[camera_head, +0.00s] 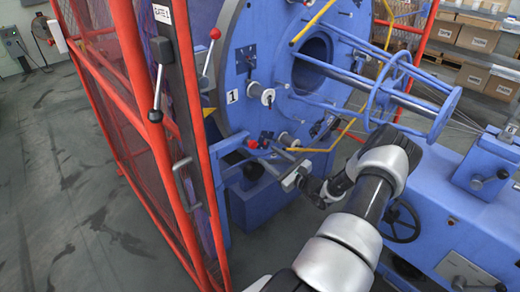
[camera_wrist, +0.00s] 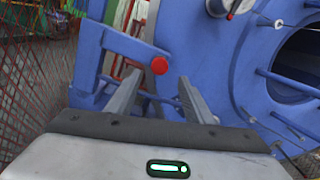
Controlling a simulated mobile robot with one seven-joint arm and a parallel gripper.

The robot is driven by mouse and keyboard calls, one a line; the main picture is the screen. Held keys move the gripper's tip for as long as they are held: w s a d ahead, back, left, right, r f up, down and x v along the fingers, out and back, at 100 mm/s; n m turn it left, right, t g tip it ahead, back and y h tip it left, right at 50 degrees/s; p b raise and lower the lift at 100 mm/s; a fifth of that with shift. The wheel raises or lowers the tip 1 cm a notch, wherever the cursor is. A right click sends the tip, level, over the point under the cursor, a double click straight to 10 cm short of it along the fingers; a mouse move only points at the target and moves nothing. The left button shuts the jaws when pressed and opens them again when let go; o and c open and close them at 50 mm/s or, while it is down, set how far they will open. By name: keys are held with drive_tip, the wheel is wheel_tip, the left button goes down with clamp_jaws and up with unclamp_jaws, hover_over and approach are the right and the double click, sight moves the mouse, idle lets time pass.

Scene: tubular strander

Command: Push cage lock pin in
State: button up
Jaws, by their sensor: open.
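A red round knob (camera_wrist: 160,65) shows in the wrist view at the end of a blue bracket (camera_wrist: 120,42); I take it for the head of the cage lock pin. In the head view a small red knob (camera_head: 252,144) shows low beside the large blue disc (camera_head: 240,75). My gripper (camera_head: 268,158) is near it, reaching in from the right. In the wrist view my gripper (camera_wrist: 160,80) is open and empty, with the knob ahead, between the fingertips in the picture. I see no contact. The pin's shaft and its hole cannot be made out.
A red mesh gate (camera_head: 115,110) with a black-knobbed lever (camera_head: 155,115) stands at the left. A red-knobbed lever (camera_head: 214,33) stands above. Blue rods and rings (camera_head: 380,85) extend right from the disc. A yellow rail (camera_head: 350,125) runs close above my arm.

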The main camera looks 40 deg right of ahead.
drive_tip(key=s, duration=0.6)
drive_tip(key=shift+s+d, duration=0.25)
drive_tip(key=shift+s, duration=0.15)
